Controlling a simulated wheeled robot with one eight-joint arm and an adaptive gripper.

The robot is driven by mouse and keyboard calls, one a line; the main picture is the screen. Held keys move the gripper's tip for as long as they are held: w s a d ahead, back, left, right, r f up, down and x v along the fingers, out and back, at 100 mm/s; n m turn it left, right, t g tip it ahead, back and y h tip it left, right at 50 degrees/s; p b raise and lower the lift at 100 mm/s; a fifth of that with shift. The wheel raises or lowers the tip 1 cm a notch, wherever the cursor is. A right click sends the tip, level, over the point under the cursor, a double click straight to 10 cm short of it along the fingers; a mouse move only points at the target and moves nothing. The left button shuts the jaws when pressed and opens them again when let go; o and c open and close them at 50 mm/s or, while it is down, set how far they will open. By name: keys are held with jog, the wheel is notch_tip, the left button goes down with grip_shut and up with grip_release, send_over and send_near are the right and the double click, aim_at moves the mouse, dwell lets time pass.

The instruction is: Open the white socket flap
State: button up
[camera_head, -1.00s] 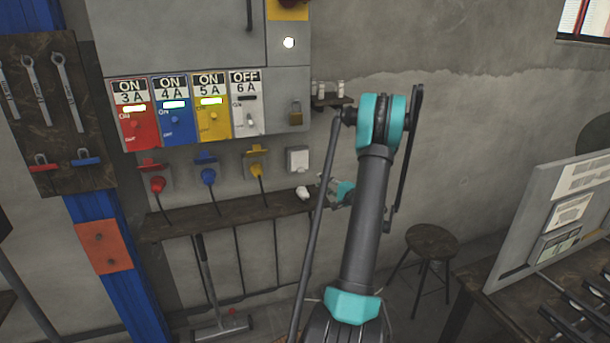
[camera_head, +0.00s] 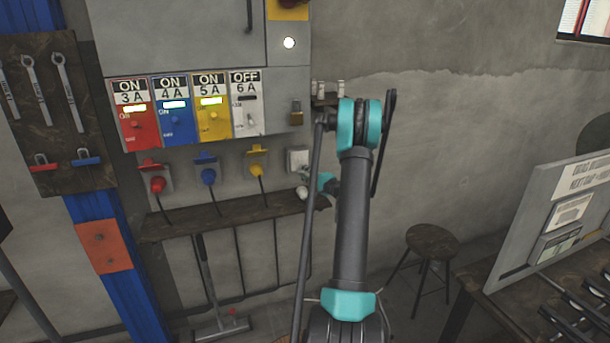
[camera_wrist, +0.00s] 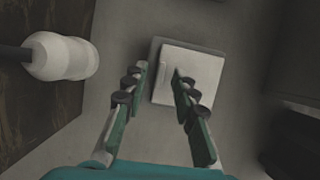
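The white socket (camera_head: 298,158) is on the wall at the right end of the socket row, below the white OFF 6 A switch. Its square flap (camera_wrist: 192,74) is closed and fills the middle of the wrist view. My gripper (camera_wrist: 160,68) is open and empty, with its two fingers spread in front of the flap. The left finger is near the flap's left edge and the right finger overlaps its face. I cannot tell whether either touches. In the head view my gripper is mostly hidden behind my arm.
A white plug (camera_wrist: 62,56) lies on the wooden shelf (camera_head: 235,214) beside the socket; it also shows in the head view (camera_head: 302,192). Red (camera_head: 157,180), blue (camera_head: 207,174) and yellow (camera_head: 256,166) plugs sit in the neighbouring sockets. A padlock (camera_head: 296,113) hangs above.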

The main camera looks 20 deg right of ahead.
aim_at(299, 171)
grip_shut()
jog(key=shift+s, duration=0.15)
jog(key=s+r+g, duration=0.1)
jog(key=s+m+g+h, duration=0.1)
jog(key=g, duration=0.1)
jog(key=shift+s+r, duration=0.15)
jog(key=shift+r, duration=0.25)
notch_tip(299, 171, up, 11)
jog(key=s+m+g+h, duration=0.1)
jog(key=s+m+g, duration=0.1)
jog(key=g, duration=0.7)
jog(key=shift+s+f+m, duration=0.2)
jog(key=shift+s+m, duration=0.05)
jog(key=shift+m, duration=0.05)
jog(key=shift+w, duration=0.1)
